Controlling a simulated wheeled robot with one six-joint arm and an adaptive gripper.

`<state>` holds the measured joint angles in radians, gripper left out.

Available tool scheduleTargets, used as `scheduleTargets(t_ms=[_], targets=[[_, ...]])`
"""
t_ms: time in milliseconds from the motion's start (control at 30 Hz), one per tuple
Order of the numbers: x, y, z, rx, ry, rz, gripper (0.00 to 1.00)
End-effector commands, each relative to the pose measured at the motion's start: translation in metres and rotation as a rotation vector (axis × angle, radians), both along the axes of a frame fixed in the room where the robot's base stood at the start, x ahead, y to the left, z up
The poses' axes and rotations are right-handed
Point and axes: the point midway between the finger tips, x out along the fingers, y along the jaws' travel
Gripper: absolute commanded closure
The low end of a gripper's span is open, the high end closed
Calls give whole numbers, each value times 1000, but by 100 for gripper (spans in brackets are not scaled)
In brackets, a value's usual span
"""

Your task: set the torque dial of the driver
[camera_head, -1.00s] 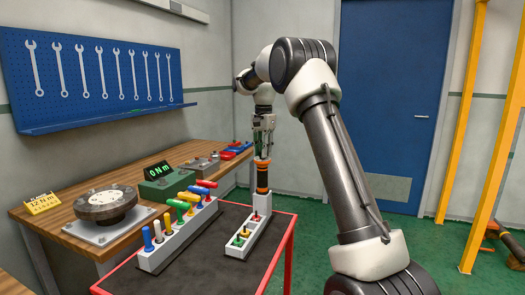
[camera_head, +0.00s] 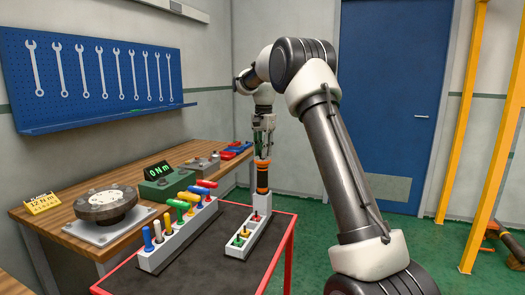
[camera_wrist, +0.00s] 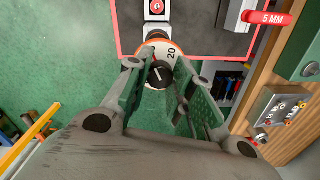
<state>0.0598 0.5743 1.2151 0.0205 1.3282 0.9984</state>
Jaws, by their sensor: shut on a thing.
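The driver (camera_head: 262,178), with an orange and black body, stands upright in a white holder (camera_head: 262,201) on the tray's far right. Its torque dial (camera_wrist: 171,54) is a pale ring with the number 20 readable, above an orange collar, around a black knob (camera_wrist: 159,75) with a white line. My gripper (camera_head: 263,146) points straight down on the driver's top. In the wrist view its green fingers (camera_wrist: 160,72) stand either side of the dial and are shut on it. The fingers hide part of the scale, so the setting cannot be read.
A yellow sign (camera_head: 43,203) reads 12 N m. A green display box (camera_head: 165,181) on the bench reads 0 N m, near a round metal fixture (camera_head: 106,203). Several coloured-handled tools stand in a white rack (camera_head: 178,238) left of the driver. Open floor lies beyond the tray's red edge (camera_head: 288,245).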

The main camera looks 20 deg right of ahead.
Motion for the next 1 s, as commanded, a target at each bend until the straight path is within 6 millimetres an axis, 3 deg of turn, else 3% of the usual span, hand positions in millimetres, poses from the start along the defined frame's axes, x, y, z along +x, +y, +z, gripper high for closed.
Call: scheduleTargets(t_ms=[233, 267, 400, 767, 1000], targets=[[0, 0, 0, 0, 0, 0, 100], [0, 0, 0, 0, 0, 0, 75], [0, 0, 0, 0, 0, 0, 53], [0, 0, 5, 0, -2, 0, 53], [0, -1, 49, -1, -5, 0, 53]])
